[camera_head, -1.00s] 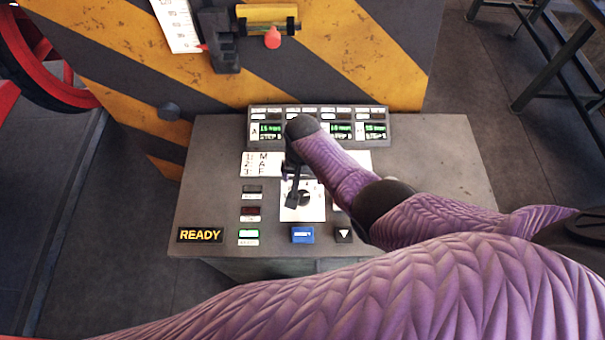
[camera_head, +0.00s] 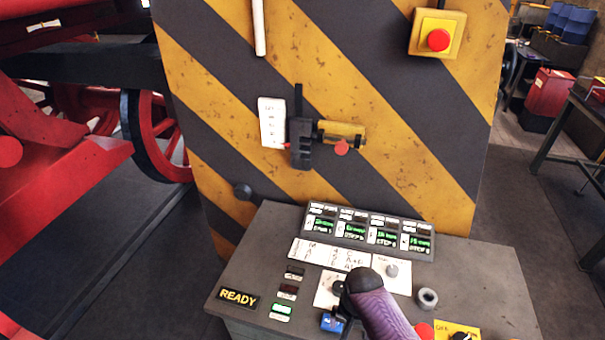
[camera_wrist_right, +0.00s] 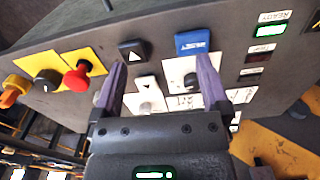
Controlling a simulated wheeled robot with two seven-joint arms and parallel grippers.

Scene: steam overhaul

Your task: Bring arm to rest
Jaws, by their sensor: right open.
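My right arm comes in from the bottom of the head view over a grey control console (camera_head: 480,290). Its gripper (camera_head: 342,306) is small and partly hidden by the wrist there, above the front middle of the console. In the right wrist view the right gripper (camera_wrist_right: 162,82) has its two purple fingers wide apart, with nothing held between them. Beyond the fingertips are a blue button (camera_wrist_right: 193,43) and a black arrow button (camera_wrist_right: 134,50). Whether the fingers touch the console I cannot tell. My left gripper is in neither view.
The console carries a READY sign (camera_head: 238,298), a row of green displays (camera_head: 368,233) and a red button (camera_head: 424,331). Behind it stands a striped yellow and black panel (camera_head: 390,130) with an emergency button (camera_head: 438,40). Red wheeled machinery (camera_head: 60,170) is at left; floor shows at right.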

